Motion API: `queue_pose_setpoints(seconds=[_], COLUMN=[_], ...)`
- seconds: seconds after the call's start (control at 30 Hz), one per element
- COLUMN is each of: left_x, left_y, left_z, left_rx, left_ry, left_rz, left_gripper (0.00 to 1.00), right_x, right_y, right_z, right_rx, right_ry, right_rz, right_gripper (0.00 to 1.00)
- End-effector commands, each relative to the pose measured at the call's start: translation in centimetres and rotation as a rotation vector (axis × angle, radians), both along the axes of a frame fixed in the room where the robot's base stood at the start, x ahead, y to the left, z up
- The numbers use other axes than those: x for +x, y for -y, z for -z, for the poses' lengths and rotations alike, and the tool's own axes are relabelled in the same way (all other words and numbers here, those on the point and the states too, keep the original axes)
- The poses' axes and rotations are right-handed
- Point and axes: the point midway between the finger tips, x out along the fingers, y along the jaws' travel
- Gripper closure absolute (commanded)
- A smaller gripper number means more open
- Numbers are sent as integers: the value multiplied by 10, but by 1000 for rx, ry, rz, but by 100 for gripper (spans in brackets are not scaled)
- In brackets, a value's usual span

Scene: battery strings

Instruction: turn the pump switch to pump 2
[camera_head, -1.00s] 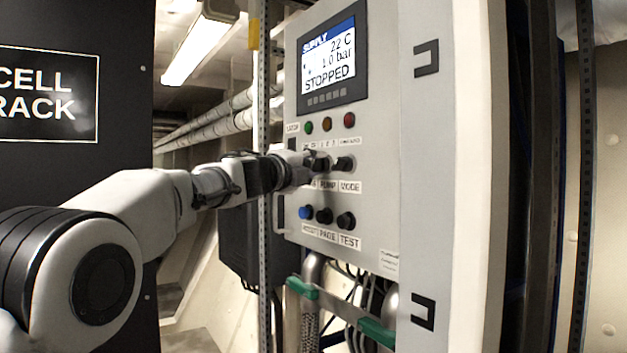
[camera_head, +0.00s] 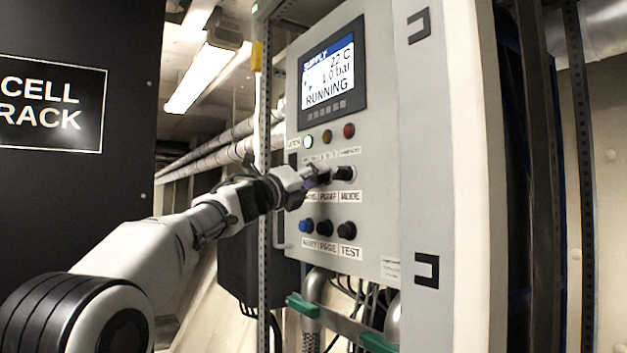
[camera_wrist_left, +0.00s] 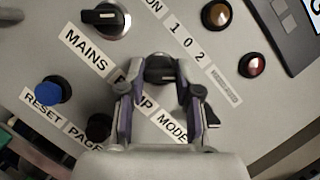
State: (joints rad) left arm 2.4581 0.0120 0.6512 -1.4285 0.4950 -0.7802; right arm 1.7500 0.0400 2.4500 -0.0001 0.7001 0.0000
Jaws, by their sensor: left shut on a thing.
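The pump switch (camera_wrist_left: 160,68) is a dark rotary knob above the "PUMP" label in the left wrist view, below a scale marked 1, 0, 2. My left gripper (camera_wrist_left: 160,88) is shut on this knob, with one finger on each side. In the head view my left gripper (camera_head: 318,174) reaches the panel from the left and mostly hides the knob. The exact position of its pointer is hard to read. The display (camera_head: 329,75) reads SUPPLY, 22 C, 1.0 bar, RUNNING. My right gripper is out of view.
The mains switch (camera_wrist_left: 105,18) and the blue reset button (camera_wrist_left: 53,90) are close by. The mode switch (camera_head: 343,173) is just right of my gripper. A green lamp (camera_head: 308,142) shines above. A dark cell rack (camera_head: 120,170) stands left.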

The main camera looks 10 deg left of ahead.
Motion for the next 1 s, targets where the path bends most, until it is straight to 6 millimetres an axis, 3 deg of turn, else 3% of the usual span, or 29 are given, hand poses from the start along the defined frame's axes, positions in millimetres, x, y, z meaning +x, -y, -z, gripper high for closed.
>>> queue_pose_setpoints(seconds=[0.23, 0.27, 0.3, 0.33, 0.73, 1.0], left_x=[1, 1, 1, 1, -3, -36], left_y=[1, 1, 1, 1, -2, -20], left_z=[3, 3, 3, 3, 2, 12], left_rx=[4, 4, 3, 3, 2, -2], left_ry=[-4, -4, -3, -3, -4, -4], left_rz=[2, 2, 1, 1, 2, 1], left_gripper=[100, 60, 46, 42, 42, 42], right_x=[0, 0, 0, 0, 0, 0], right_y=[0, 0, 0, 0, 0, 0], right_z=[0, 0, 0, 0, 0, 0], right_rx=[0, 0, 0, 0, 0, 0], right_ry=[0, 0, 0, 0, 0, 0], right_rz=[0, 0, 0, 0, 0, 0], right_gripper=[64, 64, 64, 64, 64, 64])
